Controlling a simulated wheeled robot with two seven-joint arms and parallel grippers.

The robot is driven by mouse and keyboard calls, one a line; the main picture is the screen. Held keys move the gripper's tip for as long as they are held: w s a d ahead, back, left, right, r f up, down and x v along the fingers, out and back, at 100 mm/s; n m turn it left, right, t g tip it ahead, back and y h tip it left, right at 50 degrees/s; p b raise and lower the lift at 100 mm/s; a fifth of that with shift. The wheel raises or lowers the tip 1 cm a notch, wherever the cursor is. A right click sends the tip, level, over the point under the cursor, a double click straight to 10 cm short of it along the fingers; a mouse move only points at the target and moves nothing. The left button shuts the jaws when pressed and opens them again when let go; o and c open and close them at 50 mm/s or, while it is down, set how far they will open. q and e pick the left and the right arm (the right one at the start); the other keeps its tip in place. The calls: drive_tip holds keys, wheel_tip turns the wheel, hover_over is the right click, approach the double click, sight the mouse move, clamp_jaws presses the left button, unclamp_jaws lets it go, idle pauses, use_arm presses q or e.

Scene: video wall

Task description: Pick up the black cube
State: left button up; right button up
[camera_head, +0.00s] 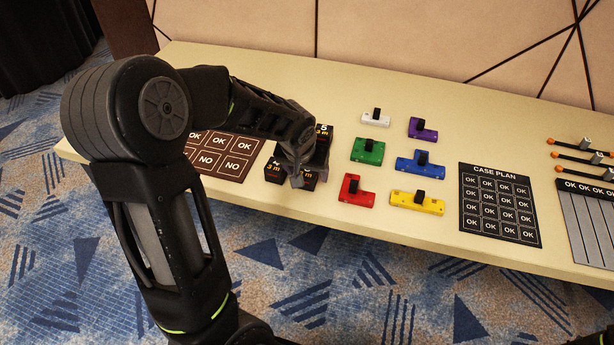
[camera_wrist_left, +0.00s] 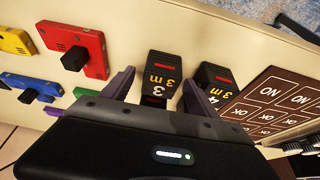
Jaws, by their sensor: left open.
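Several black cubes with yellow markings stand close together on the table. In the head view, one black cube (camera_head: 274,170) is left of my left gripper (camera_head: 298,178), another black cube (camera_head: 309,182) is at its fingers, and one marked 5 (camera_head: 324,131) is behind it. In the left wrist view, my left gripper (camera_wrist_left: 159,80) is open, with a finger on either side of the cube marked 3 (camera_wrist_left: 164,68). I cannot tell if the fingers touch it. The cube marked 4 (camera_wrist_left: 217,74) is just outside the right finger. My right gripper is not in view.
A brown OK/NO board (camera_head: 236,156) lies left of the cubes. Coloured handled blocks, including a red one (camera_head: 356,191) and a green one (camera_head: 367,150), stand to the right. A CASE PLAN board (camera_head: 499,205) lies further right. The table's front edge is close to the cubes.

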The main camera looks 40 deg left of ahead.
use_arm(q)
drive_tip(key=shift+c, duration=0.6)
clamp_jaws()
idle(0.4)
drive_tip(key=shift+r, duration=0.1)
wheel_tip(320, 180, up, 10)
drive_tip(key=shift+f+p, duration=0.1)
drive_tip(key=shift+p, duration=0.2)
idle(0.6)
